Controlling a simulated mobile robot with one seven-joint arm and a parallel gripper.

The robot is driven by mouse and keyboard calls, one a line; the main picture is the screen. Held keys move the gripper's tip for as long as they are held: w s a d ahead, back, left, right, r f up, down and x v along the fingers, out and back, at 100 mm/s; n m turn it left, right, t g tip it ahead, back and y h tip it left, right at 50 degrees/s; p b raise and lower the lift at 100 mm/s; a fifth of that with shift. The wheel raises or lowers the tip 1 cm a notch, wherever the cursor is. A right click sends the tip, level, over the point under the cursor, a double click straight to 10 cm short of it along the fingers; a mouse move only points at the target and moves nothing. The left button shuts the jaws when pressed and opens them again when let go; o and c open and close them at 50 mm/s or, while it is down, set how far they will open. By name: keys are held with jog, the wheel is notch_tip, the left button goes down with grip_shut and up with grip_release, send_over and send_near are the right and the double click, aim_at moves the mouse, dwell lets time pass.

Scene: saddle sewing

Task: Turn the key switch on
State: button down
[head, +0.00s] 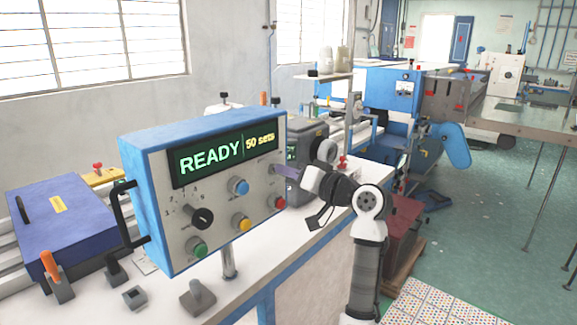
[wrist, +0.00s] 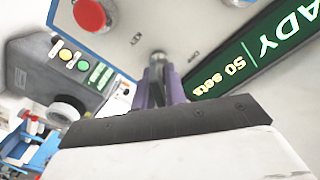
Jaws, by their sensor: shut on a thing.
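The control box (head: 152,183) has a blue shell and a pale front panel. Its display (head: 225,152) reads "READY" and "50 sets". My gripper (head: 286,172) reaches the panel's right side, below the display. In the wrist view its purple fingers (wrist: 163,88) are shut on the key switch. The fingers hide most of the key, so I cannot tell its turn angle.
Near the key are a red button (head: 276,202), a blue button (head: 238,187) and a yellow button (head: 241,222). A black knob (head: 203,218) and a green button (head: 197,247) sit further left. A grey machine (head: 305,133) stands close behind the box.

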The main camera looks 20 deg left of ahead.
jog(key=shift+m+p, duration=0.5)
jog(key=shift+m, duration=0.5)
jog(key=shift+w, duration=0.1)
jog(key=c, duration=1.6)
grip_release()
jog(key=shift+o, duration=0.2)
jog(key=b+v, duration=0.4)
jog(key=v, duration=1)
